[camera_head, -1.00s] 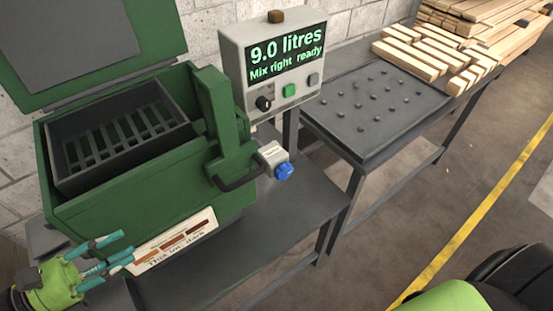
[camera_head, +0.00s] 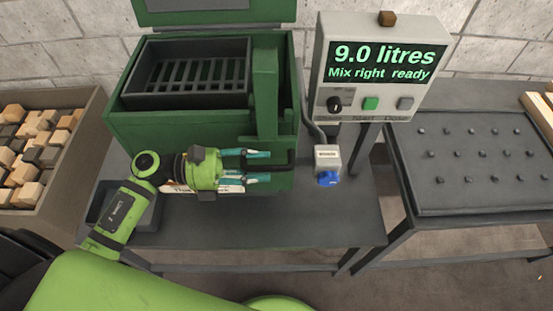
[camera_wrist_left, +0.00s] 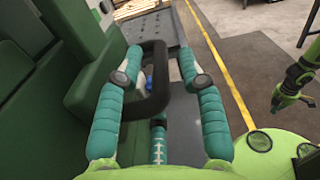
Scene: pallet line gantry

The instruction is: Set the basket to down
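The dark slotted basket (camera_head: 190,75) sits in the open top of the green tank (camera_head: 190,128), its rim near the tank's top edge. A black loop handle (camera_head: 290,161) is at the tank's front right, below an upright green arm (camera_head: 265,95). My left gripper (camera_head: 268,167) is in front of the tank, pointing right at the handle. In the left wrist view the handle (camera_wrist_left: 161,78) lies between its spread teal fingers (camera_wrist_left: 160,56); contact is unclear. My right gripper (camera_wrist_left: 290,95) seems to show at the right of that view, too small to read.
A display box (camera_head: 375,70) reads "9.0 litres, Mix right ready". A blue-knobbed valve (camera_head: 327,178) is right of the handle. A crate of wood blocks (camera_head: 85,110) stands left, a studded table (camera_head: 470,190) right.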

